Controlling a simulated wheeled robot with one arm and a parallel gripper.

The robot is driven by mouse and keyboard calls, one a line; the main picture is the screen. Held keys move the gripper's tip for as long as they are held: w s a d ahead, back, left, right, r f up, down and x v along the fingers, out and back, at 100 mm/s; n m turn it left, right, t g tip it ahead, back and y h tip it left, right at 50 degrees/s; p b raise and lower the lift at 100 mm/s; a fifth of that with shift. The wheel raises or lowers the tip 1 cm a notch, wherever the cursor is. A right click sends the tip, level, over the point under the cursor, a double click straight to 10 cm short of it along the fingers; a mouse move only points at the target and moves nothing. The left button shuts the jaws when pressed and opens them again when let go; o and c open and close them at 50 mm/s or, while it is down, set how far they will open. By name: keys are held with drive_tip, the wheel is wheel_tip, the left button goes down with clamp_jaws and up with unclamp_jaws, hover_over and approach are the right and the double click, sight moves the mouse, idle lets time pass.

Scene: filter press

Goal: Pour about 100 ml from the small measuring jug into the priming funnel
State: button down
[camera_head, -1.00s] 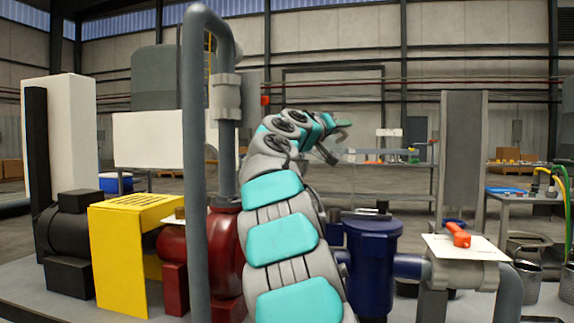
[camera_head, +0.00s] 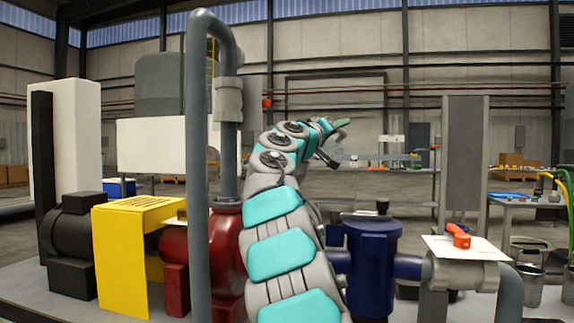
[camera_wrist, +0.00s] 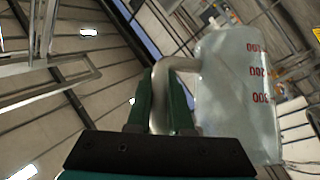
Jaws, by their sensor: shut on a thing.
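My gripper (camera_wrist: 165,105) is shut on the handle of the measuring jug (camera_wrist: 228,120). The jug is clear to pale grey with red 100, 200 and 300 marks, and it fills the right of the wrist view, beside the green fingers. I cannot make out a liquid level in it. In the head view my gripper (camera_head: 340,124) is small, at the far end of my raised arm, above and beyond the blue strainer pot. I cannot make out the priming funnel in either view.
A tall grey pipe (camera_head: 197,170) stands left of my arm, with the red pump (camera_head: 225,250) beside it. The blue pot (camera_head: 371,262) and a plate with an orange-red tool (camera_head: 460,236) are right. Shelves and a side table (camera_head: 515,200) stand behind.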

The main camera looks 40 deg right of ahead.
drive_tip(key=shift+a+h+b, duration=0.3)
drive_tip(key=shift+a+b, duration=0.05)
drive_tip(key=shift+b, duration=0.05)
idle(0.5)
drive_tip(key=shift+w+a+r+n+h+b, duration=0.15)
drive_tip(key=shift+a+r+n+h+b, duration=0.15)
drive_tip(key=shift+a+b, duration=0.4)
drive_tip(key=shift+a+t+b, duration=0.15)
drive_tip(key=shift+t+b, duration=0.15)
drive_tip(key=shift+t, duration=0.1)
drive_tip(key=shift+r, duration=0.1)
drive_tip(key=shift+w+a+r+h+b, duration=0.2)
drive_tip(key=shift+a+h+b, duration=0.1)
drive_tip(key=shift+b, duration=0.2)
